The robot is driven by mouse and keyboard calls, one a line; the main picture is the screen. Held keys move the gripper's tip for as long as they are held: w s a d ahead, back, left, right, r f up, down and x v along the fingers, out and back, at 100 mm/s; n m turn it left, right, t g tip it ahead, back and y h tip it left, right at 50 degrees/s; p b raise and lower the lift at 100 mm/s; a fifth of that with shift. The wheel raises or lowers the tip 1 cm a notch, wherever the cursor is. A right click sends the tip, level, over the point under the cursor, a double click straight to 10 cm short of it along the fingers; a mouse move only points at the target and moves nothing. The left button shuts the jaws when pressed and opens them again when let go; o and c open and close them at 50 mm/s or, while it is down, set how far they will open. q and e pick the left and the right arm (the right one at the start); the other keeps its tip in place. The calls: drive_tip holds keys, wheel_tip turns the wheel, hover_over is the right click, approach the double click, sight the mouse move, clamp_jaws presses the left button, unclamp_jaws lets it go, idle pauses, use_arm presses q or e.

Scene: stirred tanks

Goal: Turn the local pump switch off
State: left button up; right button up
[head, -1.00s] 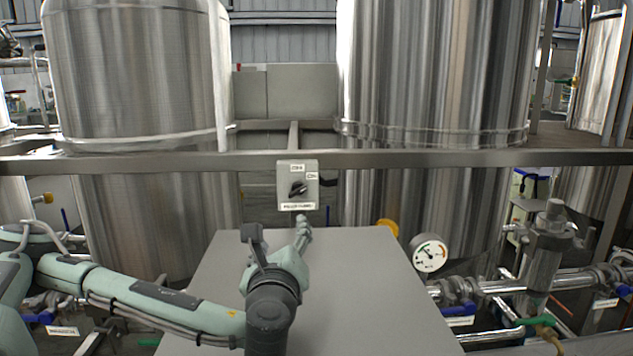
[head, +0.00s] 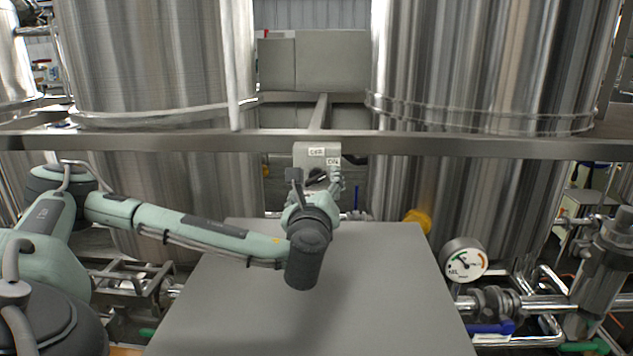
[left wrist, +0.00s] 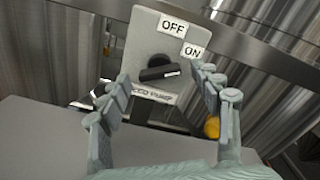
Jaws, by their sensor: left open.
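The grey pump switch box (head: 305,152) hangs under the horizontal steel rail in the head view. It fills the upper middle of the left wrist view (left wrist: 142,45), with an OFF label (left wrist: 173,27) at its top and an ON label (left wrist: 193,50) to the right. Its black knob (left wrist: 157,69) has a bar with a white mark at its right end, lying towards the ON side. My left gripper (left wrist: 162,82) is open, with its fingers apart below and to either side of the knob, seemingly not touching it. In the head view my left gripper (head: 326,182) partly hides the knob.
A flat grey surface (head: 350,290) lies below the arm. Large steel tanks (head: 165,60) stand on both sides behind the rail (head: 480,146). A dial gauge (head: 463,260) and pipes are at the lower right. A yellow round part (head: 416,221) sits at the surface's back edge.

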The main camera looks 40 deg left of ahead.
use_arm(q)
drive_tip(key=shift+w+a, duration=0.2)
drive_tip(key=shift+w, duration=0.1)
drive_tip(key=c, duration=1.2)
drive_tip(key=shift+o, duration=0.2)
use_arm(e)
drive_tip(key=shift+w+a, duration=0.1)
drive_tip(key=shift+w, duration=0.25)
